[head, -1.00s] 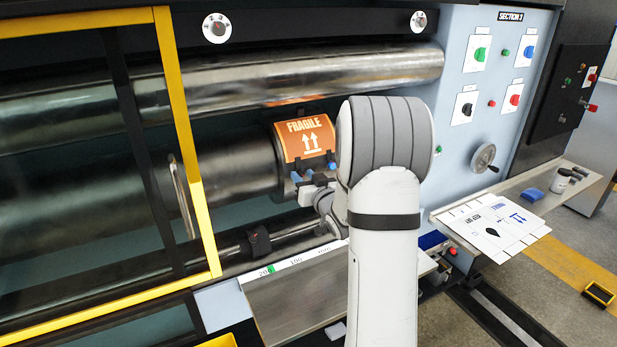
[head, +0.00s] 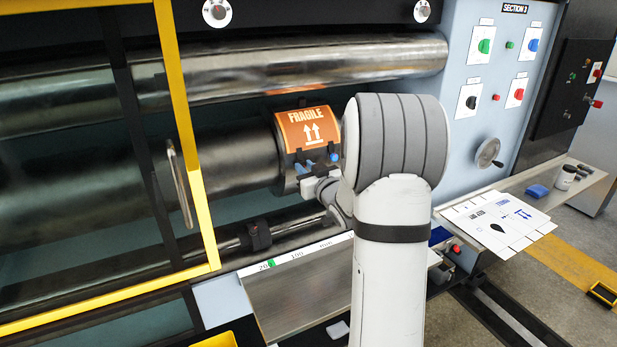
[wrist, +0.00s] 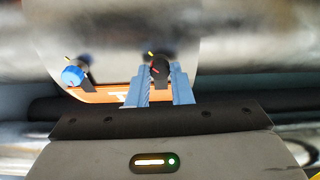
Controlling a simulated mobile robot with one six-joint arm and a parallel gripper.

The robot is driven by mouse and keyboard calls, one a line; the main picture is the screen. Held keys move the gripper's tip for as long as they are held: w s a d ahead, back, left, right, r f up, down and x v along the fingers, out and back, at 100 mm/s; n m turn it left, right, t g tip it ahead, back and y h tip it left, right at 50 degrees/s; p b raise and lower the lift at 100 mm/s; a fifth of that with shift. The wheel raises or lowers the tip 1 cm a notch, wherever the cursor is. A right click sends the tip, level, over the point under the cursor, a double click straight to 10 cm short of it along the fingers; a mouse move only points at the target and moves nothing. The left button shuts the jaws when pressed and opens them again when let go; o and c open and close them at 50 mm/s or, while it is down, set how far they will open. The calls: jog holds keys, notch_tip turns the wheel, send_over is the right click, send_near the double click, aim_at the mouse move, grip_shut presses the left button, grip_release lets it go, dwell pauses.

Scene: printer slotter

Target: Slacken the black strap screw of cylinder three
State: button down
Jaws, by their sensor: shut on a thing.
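Cylinder three appears to be the dark steel cylinder (head: 230,158) with an orange FRAGILE plate (head: 308,128) strapped near its right end. In the wrist view, a black strap screw (wrist: 159,66) with small red and yellow marks sits between the light-blue fingertips of my gripper (wrist: 159,84), which are shut on it. A blue strap screw (wrist: 74,75) is apart, to the left; blue also shows beside the plate in the head view (head: 334,157). The orange plate edge (wrist: 100,95) runs behind the fingers. My arm hides the cylinder's right end in the head view.
A yellow-framed guard (head: 187,130) stands open-sided to the left. A polished roller (head: 300,67) runs above and a thin dark rail with a black block (head: 257,236) below. A control panel (head: 490,120) and a shelf with a white printed sheet (head: 497,222) lie right.

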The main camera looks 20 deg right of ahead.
jog(key=n+g+b, duration=0.1)
jog(key=n+b, duration=0.8)
jog(key=n, duration=0.4)
jog(key=n+g+y+b, duration=0.1)
jog(key=n+b, duration=0.8)
jog(key=n, duration=0.4)
jog(key=shift+d+r, duration=0.1)
jog(key=shift+n+g, duration=0.3)
jog(key=c, duration=1.3)
grip_release()
jog(key=shift+r, duration=0.1)
